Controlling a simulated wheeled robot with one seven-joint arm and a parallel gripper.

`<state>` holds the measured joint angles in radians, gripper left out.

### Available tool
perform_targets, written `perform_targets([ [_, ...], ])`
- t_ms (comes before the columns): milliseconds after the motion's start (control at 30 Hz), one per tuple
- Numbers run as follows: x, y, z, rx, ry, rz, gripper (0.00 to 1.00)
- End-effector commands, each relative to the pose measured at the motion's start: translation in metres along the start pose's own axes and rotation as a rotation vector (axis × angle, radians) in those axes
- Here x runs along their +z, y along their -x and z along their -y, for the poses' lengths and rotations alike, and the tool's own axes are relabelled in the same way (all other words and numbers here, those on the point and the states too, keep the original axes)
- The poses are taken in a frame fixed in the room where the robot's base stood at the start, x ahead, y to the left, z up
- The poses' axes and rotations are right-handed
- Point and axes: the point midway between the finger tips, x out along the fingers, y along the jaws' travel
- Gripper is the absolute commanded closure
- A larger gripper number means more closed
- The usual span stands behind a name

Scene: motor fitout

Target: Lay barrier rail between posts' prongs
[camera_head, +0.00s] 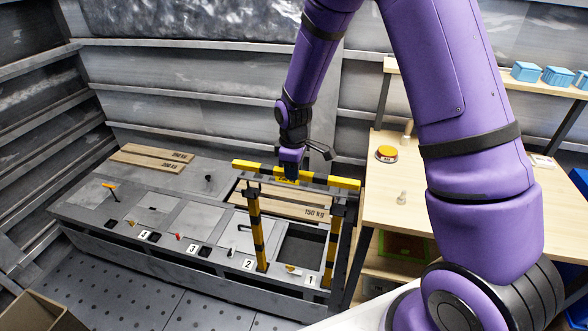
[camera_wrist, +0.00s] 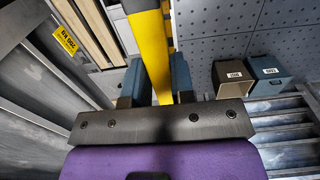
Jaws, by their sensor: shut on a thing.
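The barrier rail (camera_head: 319,178) is a long yellow bar with black bands, held roughly level in the head view. My gripper (camera_head: 288,177) is shut on it near its middle. In the wrist view the rail (camera_wrist: 153,45) runs between the two blue fingers of my gripper (camera_wrist: 160,75). Two yellow-and-black posts, the left post (camera_head: 257,235) and the right post (camera_head: 331,250), stand upright with dark pronged tops. In the head view the rail shows above both tops, apart from them. I cannot tell how far it is above or behind them.
The posts stand by a long grey bench (camera_head: 120,205) with numbered bays and an open dark recess (camera_head: 302,249). Wooden planks (camera_head: 300,203) lie behind the posts. A wooden workbench (camera_head: 455,190) with a yellow-topped button (camera_head: 386,153) stands at right. Bins (camera_wrist: 232,76) show in the wrist view.

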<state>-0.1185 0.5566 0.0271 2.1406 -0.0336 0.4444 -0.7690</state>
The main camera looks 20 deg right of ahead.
Motion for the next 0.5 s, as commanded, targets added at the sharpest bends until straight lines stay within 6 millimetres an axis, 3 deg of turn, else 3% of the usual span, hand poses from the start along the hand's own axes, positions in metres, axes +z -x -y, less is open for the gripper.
perform_targets([
  [500,0.0,-0.041,0.0,-0.001,0.0,0.001,1.0],
])
